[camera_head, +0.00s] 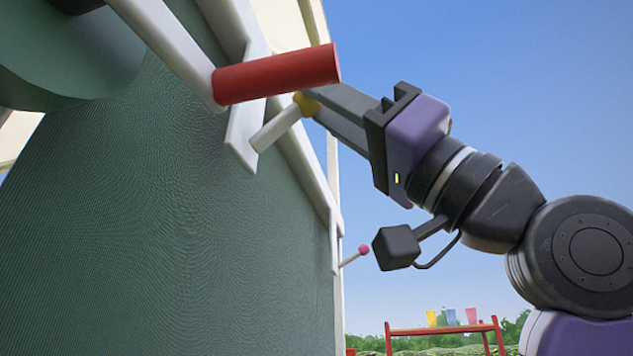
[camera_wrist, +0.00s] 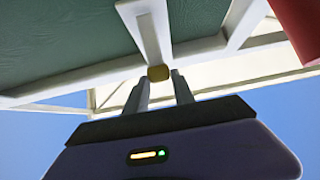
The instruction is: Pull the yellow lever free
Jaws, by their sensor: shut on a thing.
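The yellow lever has a yellow knob (camera_head: 306,104) at the end of a white rod (camera_head: 276,129), which comes out from the white trim of a green wall. My gripper (camera_head: 318,102) reaches it from the right and is shut on the yellow knob. In the wrist view the knob (camera_wrist: 158,73) sits between the two fingertips (camera_wrist: 158,78), with the white rod (camera_wrist: 147,30) running up and away from it. The red handle partly covers the fingers in the head view.
A thick red cylinder handle (camera_head: 278,74) on a white arm is just above the fingers; it also shows in the wrist view (camera_wrist: 301,25). A pink-knobbed lever (camera_head: 363,249) sits lower on the trim. A red table (camera_head: 440,329) with coloured cups stands far off. Open sky lies right.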

